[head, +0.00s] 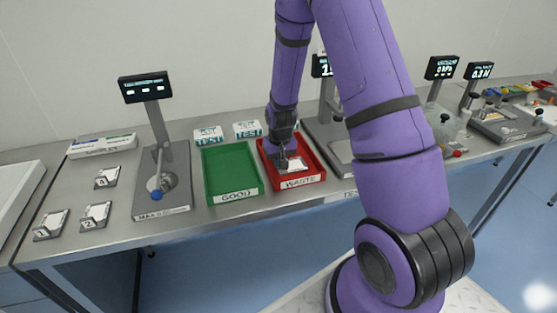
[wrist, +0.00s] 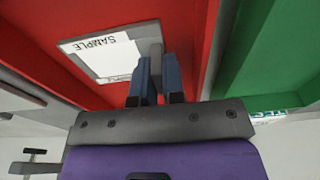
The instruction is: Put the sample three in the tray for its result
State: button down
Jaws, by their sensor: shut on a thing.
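The red tray (head: 318,176), labelled WASTE, stands on the bench right of the green tray (head: 231,172), labelled GOOD. The sample (head: 297,164), a white card marked SAMPLE on a grey holder, is inside the red tray's outline; it also shows in the wrist view (wrist: 103,57). My gripper (head: 284,160) points down into the red tray. In the wrist view its two blue-grey fingers (wrist: 160,78) are shut on the grey end of the sample. I cannot tell whether the sample touches the tray floor. Its number is not readable.
Holders numbered 4 (head: 107,177), 2 (head: 96,215) and 1 (head: 51,225) lie on the bench at left. A device with a display (head: 146,87) stands left of the green tray. White TEST boxes (head: 247,130) stand behind the trays. More instruments (head: 442,68) stand at right.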

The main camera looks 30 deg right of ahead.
jog(key=c, duration=1.2)
grip_release()
jog(key=shift+f, duration=0.1)
jog(key=s+a+r+n+t, duration=0.15)
jog(key=s+r, duration=0.25)
jog(key=r, duration=0.6)
jog(key=s+a+r, duration=0.2)
jog(key=s+r, duration=0.2)
jog(key=r, duration=0.6)
jog(key=s+a+r+t, duration=0.1)
jog(key=s+a+r, duration=0.15)
jog(key=r, duration=0.65)
jog(key=shift+n+t, duration=0.65)
jog(key=shift+n, duration=0.2)
jog(key=s+a+r, duration=0.1)
jog(key=s+r, duration=0.1)
jog(key=s, duration=0.3)
jog(key=s+a+r, duration=0.1)
jog(key=s+r, duration=0.2)
jog(key=s, duration=0.3)
jog(key=s+a+r, duration=0.1)
jog(key=s+r, duration=0.2)
jog(key=s, duration=0.3)
jog(key=shift+s+a+r, duration=0.1)
jog(key=shift+s+a, duration=0.1)
jog(key=shift+a, duration=0.05)
